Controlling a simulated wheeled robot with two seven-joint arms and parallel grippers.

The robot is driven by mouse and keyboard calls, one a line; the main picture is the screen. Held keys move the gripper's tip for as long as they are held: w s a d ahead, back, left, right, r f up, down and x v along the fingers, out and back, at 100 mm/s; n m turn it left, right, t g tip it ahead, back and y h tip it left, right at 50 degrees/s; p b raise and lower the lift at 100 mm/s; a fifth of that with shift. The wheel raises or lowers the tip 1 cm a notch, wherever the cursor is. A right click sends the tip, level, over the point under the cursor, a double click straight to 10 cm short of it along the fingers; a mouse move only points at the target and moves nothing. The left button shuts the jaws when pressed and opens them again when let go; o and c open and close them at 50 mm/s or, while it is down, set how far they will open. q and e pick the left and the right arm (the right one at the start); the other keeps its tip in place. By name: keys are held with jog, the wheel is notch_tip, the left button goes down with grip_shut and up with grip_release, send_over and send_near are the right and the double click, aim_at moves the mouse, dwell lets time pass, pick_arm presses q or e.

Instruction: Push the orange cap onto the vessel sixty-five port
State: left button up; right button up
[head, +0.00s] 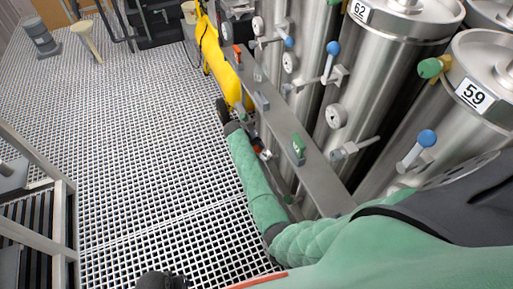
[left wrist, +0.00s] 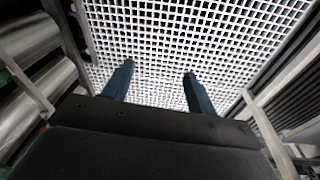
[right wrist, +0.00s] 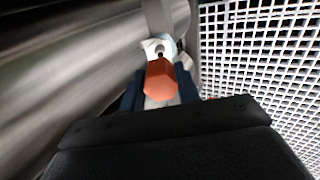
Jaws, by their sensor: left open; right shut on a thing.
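The orange cap (right wrist: 161,80) sits between the blue fingers of my right gripper (right wrist: 160,88) in the right wrist view. Just beyond the cap is a whitish round fitting (right wrist: 153,47) beside a steel vessel; I cannot tell whether they touch. In the head view my right gripper (head: 262,152) is low beside the steel beam, and the cap is barely discernible there. No label reading 65 is legible, so I cannot confirm which vessel the fitting belongs to. My left gripper (left wrist: 158,72) is open and empty above the white floor grating in the left wrist view.
Steel vessels labelled 62 (head: 361,11) and 59 (head: 474,95) stand at the right, with blue-handled valves (head: 427,138) and gauges (head: 334,115). A grey beam (head: 325,178) runs along them, bearing a green handle (head: 298,148). A yellow object (head: 236,88) lies beyond. Open grating (head: 150,130) spreads left.

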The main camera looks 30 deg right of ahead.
aim_at(264, 154)
jog(key=shift+b+x, duration=0.95)
jog(key=shift+x, duration=0.05)
jog(key=shift+f+b, duration=0.3)
jog(key=shift+d+f+b, duration=0.25)
jog(key=shift+f+b, duration=0.05)
jog(key=shift+b, duration=0.05)
jog(key=shift+d, duration=0.1)
jog(key=shift+d+f, duration=0.1)
jog(key=shift+f, duration=0.15)
pick_arm(q)
notch_tip(264, 154, up, 12)
jog(key=s, duration=0.2)
jog(key=shift+f, duration=0.25)
pick_arm(e)
jog(key=shift+d+f, duration=0.1)
jog(key=shift+f, duration=0.1)
pick_arm(q)
jog(key=shift+s, duration=0.1)
jog(key=shift+r+p, duration=0.5)
jog(key=shift+p, duration=0.05)
pick_arm(e)
jog(key=shift+s, duration=0.15)
pick_arm(q)
jog(key=shift+f+b, duration=0.5)
pick_arm(e)
jog(key=shift+x, duration=1.15)
